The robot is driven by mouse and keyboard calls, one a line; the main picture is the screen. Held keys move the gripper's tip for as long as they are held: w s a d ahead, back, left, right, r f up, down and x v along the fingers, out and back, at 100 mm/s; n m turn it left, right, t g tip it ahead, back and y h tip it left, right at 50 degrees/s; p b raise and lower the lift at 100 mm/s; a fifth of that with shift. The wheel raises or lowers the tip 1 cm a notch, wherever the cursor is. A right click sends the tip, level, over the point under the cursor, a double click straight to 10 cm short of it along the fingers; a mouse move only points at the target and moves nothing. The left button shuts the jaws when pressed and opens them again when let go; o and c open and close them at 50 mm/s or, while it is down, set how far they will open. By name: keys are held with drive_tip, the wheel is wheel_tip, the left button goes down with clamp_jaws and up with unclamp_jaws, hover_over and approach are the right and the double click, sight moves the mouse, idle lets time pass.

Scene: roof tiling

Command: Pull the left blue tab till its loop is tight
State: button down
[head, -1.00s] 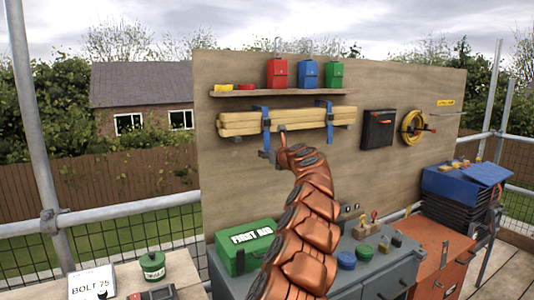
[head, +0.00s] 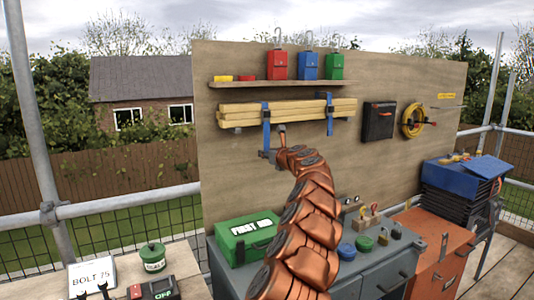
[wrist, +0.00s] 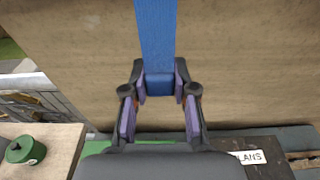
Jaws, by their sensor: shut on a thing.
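My gripper (wrist: 160,88) is shut on the lower end of the left blue tab (wrist: 156,40), which runs straight up out of the wrist view. In the head view, my gripper (head: 268,155) is just below the bundle of wooden planks (head: 295,112), in front of the board. The left blue tab (head: 266,135) hangs down from the left strap's dark buckle to my gripper. The left loop passes around the planks; whether slack remains in it is too small to tell. The right blue strap (head: 330,122) hangs free on the right side of the planks.
Above the planks, a shelf (head: 290,83) holds red, blue and green boxes. A black holder (head: 379,122) and a yellow coil (head: 412,122) hang to the right. Below, a green first aid box (head: 245,241) stands on a grey cabinet (head: 375,272). My arm covers part of the cabinet.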

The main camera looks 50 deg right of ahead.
drive_tip(key=shift+f, duration=0.25)
drive_tip(key=c, duration=0.8)
unclamp_jaws()
drive_tip(key=shift+c, duration=0.2)
drive_tip(key=shift+o, duration=0.2)
drive_tip(key=o, duration=0.4)
drive_tip(key=shift+o, duration=0.2)
drive_tip(key=shift+s+r, duration=0.1)
drive_tip(key=shift+s, duration=0.05)
drive_tip(key=shift+f+v, duration=0.2)
drive_tip(key=shift+v, duration=1.25)
drive_tip(key=shift+f+v, duration=0.25)
drive_tip(key=shift+v, duration=1.15)
drive_tip(key=shift+a, duration=0.1)
